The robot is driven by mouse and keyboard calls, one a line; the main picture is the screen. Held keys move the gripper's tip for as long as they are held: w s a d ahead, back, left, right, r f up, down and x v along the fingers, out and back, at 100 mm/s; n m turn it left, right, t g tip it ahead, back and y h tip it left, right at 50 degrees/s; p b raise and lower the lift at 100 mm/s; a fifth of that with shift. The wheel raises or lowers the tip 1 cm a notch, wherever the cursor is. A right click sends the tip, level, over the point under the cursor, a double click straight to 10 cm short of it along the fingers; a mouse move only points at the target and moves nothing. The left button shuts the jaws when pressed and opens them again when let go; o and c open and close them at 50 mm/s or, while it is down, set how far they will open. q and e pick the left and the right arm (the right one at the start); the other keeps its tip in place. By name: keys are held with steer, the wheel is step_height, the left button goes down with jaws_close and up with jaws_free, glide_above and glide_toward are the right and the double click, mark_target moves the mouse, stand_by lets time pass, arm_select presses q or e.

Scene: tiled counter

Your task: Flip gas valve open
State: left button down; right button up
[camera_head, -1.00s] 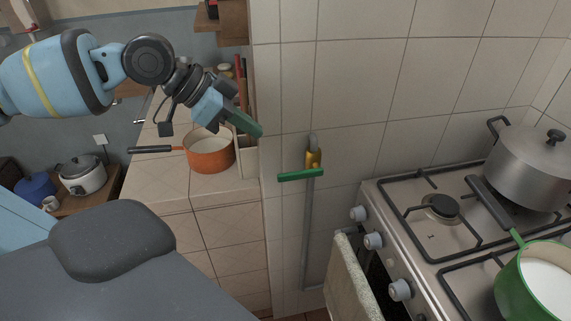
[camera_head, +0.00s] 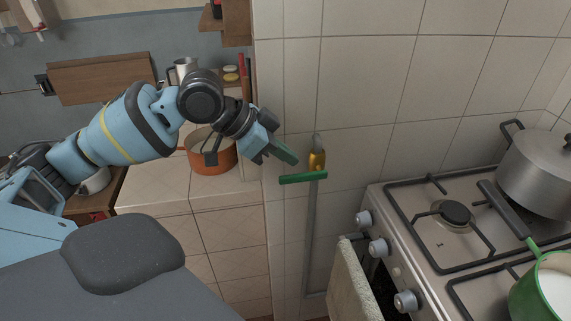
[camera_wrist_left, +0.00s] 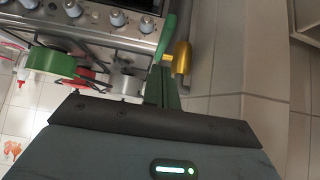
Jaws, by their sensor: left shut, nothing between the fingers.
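The gas valve has a brass body (camera_head: 317,160) on a grey pipe against the tiled wall, with a green lever (camera_head: 303,178) lying about level across it and pointing left. In the left wrist view the brass body (camera_wrist_left: 181,57) and green lever (camera_wrist_left: 167,38) show just beyond the fingers. My left gripper (camera_head: 291,157) has its green fingers shut and empty, just above and left of the valve. The fingers also show in the left wrist view (camera_wrist_left: 162,88), close to the brass body; whether they touch it I cannot tell. My right gripper is out of view.
The stove (camera_head: 420,255) with knobs and a hanging towel (camera_head: 357,280) stands right of the pipe. A grey pot (camera_head: 535,170) and a green pan (camera_head: 540,290) are on it. An orange pot (camera_head: 212,158) sits on the tiled counter (camera_head: 155,185), partly behind my left arm.

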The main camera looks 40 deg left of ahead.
mark_target(303, 177)
arm_select(q)
step_height(303, 177, down, 2)
steer(key=shift+s+f, duration=0.15)
steer(key=shift+f, duration=0.2)
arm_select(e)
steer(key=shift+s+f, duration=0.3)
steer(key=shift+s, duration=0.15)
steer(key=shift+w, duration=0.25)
